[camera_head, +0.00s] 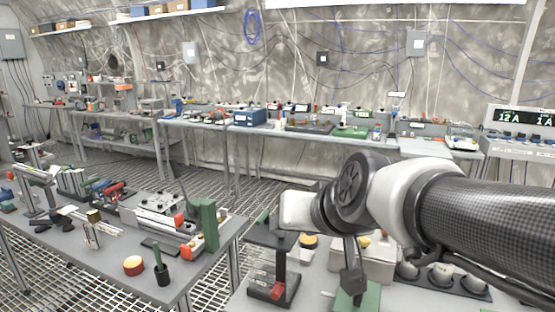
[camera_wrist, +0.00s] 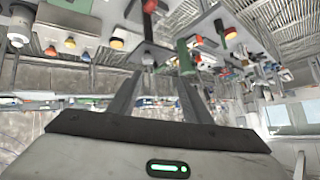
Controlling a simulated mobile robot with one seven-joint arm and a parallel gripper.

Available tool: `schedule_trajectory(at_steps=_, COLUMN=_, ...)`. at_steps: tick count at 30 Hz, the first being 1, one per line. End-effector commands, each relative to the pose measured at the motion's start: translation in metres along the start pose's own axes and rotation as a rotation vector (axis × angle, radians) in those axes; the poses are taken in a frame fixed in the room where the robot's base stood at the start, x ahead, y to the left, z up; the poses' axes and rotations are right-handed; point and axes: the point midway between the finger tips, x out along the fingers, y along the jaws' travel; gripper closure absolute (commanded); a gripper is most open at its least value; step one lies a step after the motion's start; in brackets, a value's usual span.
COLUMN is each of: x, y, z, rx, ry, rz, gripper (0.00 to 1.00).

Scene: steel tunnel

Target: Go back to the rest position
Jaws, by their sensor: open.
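My gripper (camera_wrist: 162,80) shows in the wrist view with its two dark fingers apart and nothing between them. In the head view my arm reaches in from the right, over the near right bench (camera_head: 400,298). The light block at its end hangs beside a black stand (camera_head: 280,262), and the fingers cannot be made out there. The wrist view appears upside down, with benches and their items along its top. No held object shows in either view.
The left bench (camera_head: 205,262) carries a green block (camera_head: 203,225), a red-and-yellow button (camera_head: 133,265) and a dark cup (camera_head: 162,274). Black round holders (camera_head: 440,275) stand under my arm. A long back bench (camera_head: 290,130) lines the wall. Grated floor (camera_head: 110,285) lies between benches.

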Motion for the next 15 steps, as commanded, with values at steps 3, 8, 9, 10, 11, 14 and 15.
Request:
schedule_trajectory(at_steps=3, x=-0.036, y=0.04, z=0.053, rx=-0.022, ry=-0.133, rz=0.097, gripper=0.55)
schedule_trajectory(at_steps=8, x=-0.078, y=0.083, z=0.115, rx=-0.02, ry=-0.288, rz=0.234, gripper=0.55)
schedule_trajectory(at_steps=9, x=-0.089, y=0.093, z=0.13, rx=-0.016, ry=-0.324, rz=0.269, gripper=0.55)
schedule_trajectory(at_steps=10, x=-0.097, y=0.101, z=0.141, rx=-0.01, ry=-0.351, rz=0.298, gripper=0.55)
schedule_trajectory(at_steps=11, x=-0.111, y=0.091, z=0.116, rx=-0.014, ry=-0.346, rz=0.286, gripper=0.55)
schedule_trajectory(at_steps=14, x=-0.13, y=0.083, z=0.091, rx=-0.016, ry=-0.345, rz=0.281, gripper=0.55)
schedule_trajectory(at_steps=15, x=-0.138, y=0.08, z=0.082, rx=-0.016, ry=-0.345, rz=0.28, gripper=0.55)
